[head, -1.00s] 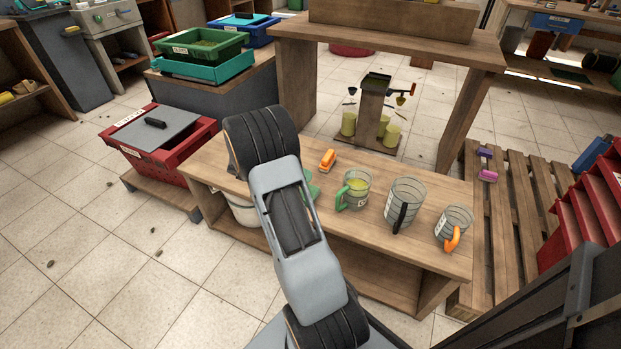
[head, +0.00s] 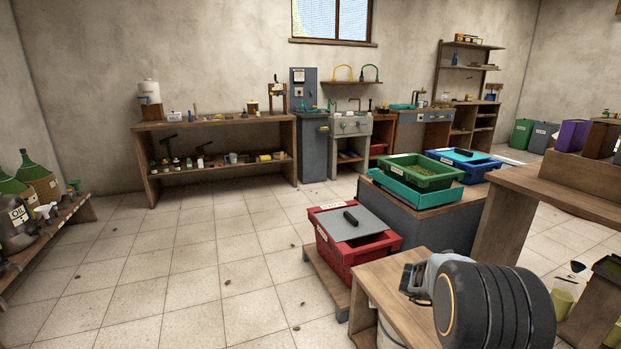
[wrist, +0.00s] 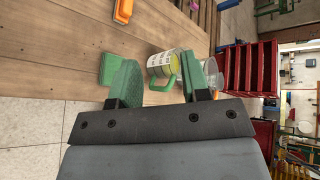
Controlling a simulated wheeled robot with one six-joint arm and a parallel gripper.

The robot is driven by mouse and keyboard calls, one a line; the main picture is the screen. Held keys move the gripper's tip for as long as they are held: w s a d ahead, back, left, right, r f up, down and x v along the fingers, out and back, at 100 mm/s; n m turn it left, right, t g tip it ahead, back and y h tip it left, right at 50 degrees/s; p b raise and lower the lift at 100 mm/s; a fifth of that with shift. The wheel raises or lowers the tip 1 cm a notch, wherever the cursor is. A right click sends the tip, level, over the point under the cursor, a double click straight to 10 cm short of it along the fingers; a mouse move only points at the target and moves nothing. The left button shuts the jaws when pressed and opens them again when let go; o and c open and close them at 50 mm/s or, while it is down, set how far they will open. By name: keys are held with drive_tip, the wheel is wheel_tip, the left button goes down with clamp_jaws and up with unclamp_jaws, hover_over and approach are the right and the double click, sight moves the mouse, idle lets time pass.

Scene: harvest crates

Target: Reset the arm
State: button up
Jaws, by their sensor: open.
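My gripper (wrist: 160,80) is open in the wrist view, its two green fingers apart with nothing held between them.
A red crate with a grey lid (head: 325,238) stands left of the bench. A green crate (head: 420,183) in a teal tray and a blue crate (head: 465,172) stand behind. Red shelving (wrist: 262,68) shows in the wrist view. The tiled floor at left is largely clear.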

drive_tip(key=w+a+r+n+t+y+p, duration=0.1)
drive_tip(key=w+a+r+n+t+p, duration=0.15)
drive_tip(key=r+n+t, duration=0.35)
drive_tip(key=w+a+r+n+t+y+p, duration=0.1)
drive_tip(key=w+a+r+n+t+p, duration=0.2)
drive_tip(key=r, duration=0.5)
drive_tip(key=a+r+n+t+y+p, duration=0.2)
drive_tip(key=a+r+n+y+p, duration=0.2)
drive_tip(key=a+r+n, duration=0.3)
drive_tip(key=a+r+n+t+y+p, duration=0.1)
drive_tip(key=a+r+n+y+p, duration=0.35)
drive_tip(key=a+n, duration=0.45)
drive_tip(key=s+a+r+n+g+y+p, duration=0.3)
drive_tip(key=s+a+n+y+p, duration=0.1)
drive_tip(key=s+a+n, duration=0.4)
drive_tip(key=s+d+r+n+g+h+p, duration=0.1)
drive_tip(key=s+n+g+p, duration=0.3)
drive_tip(key=s+n, duration=0.5)
drive_tip(key=s, duration=0.3)
drive_tip(key=shift+s+d+r+g+h+p, duration=0.3)
drive_tip(key=shift+h+p, duration=0.05)
drive_tip(key=shift+p, duration=0.05)
